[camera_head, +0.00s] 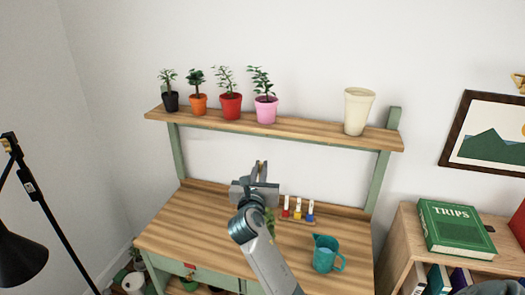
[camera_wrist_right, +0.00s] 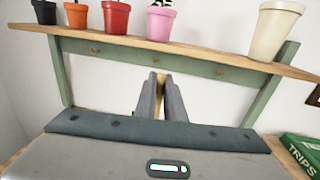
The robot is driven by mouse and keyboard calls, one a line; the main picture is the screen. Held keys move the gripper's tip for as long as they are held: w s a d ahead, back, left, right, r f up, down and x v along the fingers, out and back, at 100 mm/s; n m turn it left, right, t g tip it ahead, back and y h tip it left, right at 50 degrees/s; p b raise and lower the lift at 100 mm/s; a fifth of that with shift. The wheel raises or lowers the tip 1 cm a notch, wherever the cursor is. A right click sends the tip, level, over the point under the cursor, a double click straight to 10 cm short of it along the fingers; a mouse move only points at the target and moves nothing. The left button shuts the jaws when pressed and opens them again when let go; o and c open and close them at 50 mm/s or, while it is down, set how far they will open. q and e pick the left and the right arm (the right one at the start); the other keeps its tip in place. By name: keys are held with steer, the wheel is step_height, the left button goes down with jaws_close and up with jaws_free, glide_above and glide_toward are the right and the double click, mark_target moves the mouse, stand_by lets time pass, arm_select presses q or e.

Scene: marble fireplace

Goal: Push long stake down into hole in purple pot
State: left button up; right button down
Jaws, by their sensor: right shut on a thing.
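My right gripper (camera_head: 260,171) is raised in front of the wall, between the shelf and the tabletop. In the right wrist view its two fingers (camera_wrist_right: 161,92) are close together on a thin tan piece (camera_wrist_right: 161,80), which looks like the stake; most of it is hidden between the fingers. The pot nearest to purple is a pink-violet pot (camera_head: 266,110) with a leafy plant, on the shelf above the gripper and apart from it. A green plant (camera_head: 270,222) on the tabletop is mostly behind my right arm, its pot hidden.
Black (camera_head: 171,101), orange (camera_head: 198,104) and red (camera_head: 231,106) pots and a cream vase (camera_head: 357,111) share the shelf (camera_head: 310,128). A small rack (camera_head: 297,219) with red, yellow and blue pieces and a teal jug (camera_head: 325,254) stand on the wooden tabletop (camera_head: 190,225). Its left part is clear.

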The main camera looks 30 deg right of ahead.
steer(key=shift+w+d+r, duration=0.2)
steer(key=shift+d+r, duration=0.05)
steer(key=shift+r, duration=0.25)
step_height(320, 180, down, 9)
steer(key=b, duration=0.2)
steer(key=shift+r+b, duration=0.15)
steer(key=shift+b, duration=0.25)
stand_by(0.7)
step_height(320, 180, down, 6)
steer(key=b, duration=0.1)
stand_by(5.1)
steer(key=c, duration=1.8)
jaws_free()
